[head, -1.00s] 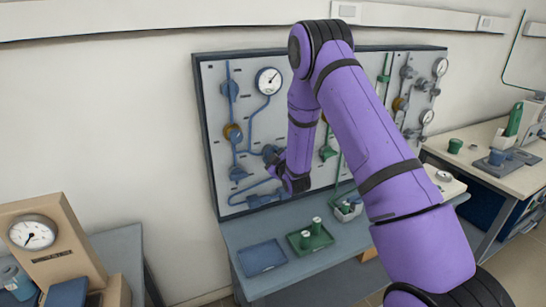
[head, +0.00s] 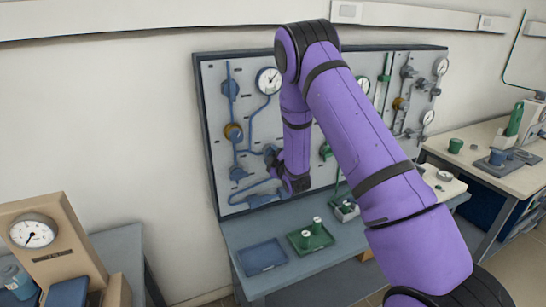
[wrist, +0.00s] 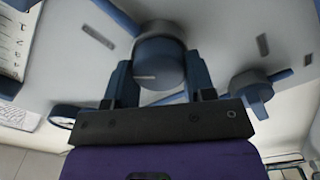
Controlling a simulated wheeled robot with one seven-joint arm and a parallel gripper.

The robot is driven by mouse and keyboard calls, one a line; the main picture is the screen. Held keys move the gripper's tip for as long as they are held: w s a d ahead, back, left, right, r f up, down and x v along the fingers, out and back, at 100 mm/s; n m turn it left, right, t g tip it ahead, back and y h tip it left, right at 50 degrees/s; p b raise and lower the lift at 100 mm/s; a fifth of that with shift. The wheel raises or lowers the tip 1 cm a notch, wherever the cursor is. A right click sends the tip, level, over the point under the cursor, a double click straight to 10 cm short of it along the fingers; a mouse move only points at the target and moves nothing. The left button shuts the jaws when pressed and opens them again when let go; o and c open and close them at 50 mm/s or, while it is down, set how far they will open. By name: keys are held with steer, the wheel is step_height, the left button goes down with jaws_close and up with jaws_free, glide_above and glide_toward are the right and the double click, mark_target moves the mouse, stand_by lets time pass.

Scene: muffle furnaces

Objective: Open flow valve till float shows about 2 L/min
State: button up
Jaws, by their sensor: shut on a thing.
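In the wrist view, a round blue-grey valve knob (wrist: 160,58) with a short white mark sits on the pale panel. My gripper (wrist: 160,84) has one blue finger on each side of it and is shut on it. In the head view, my gripper (head: 275,160) is at the lower middle of the upright panel (head: 222,150), by the blue pipework. My arm covers part of the panel there. I cannot make out a float or its reading.
A second blue-grey knob (wrist: 250,86) is close by in the wrist view. A round gauge (head: 269,81) is higher on the panel. Below, a bench holds a blue tray (head: 263,257) and a green tray (head: 322,240) with small items. Another gauge (head: 33,231) stands at left.

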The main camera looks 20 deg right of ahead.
steer(key=o, duration=0.9)
steer(key=shift+o, duration=0.2)
steer(key=s, duration=1)
steer(key=shift+s, duration=0.4)
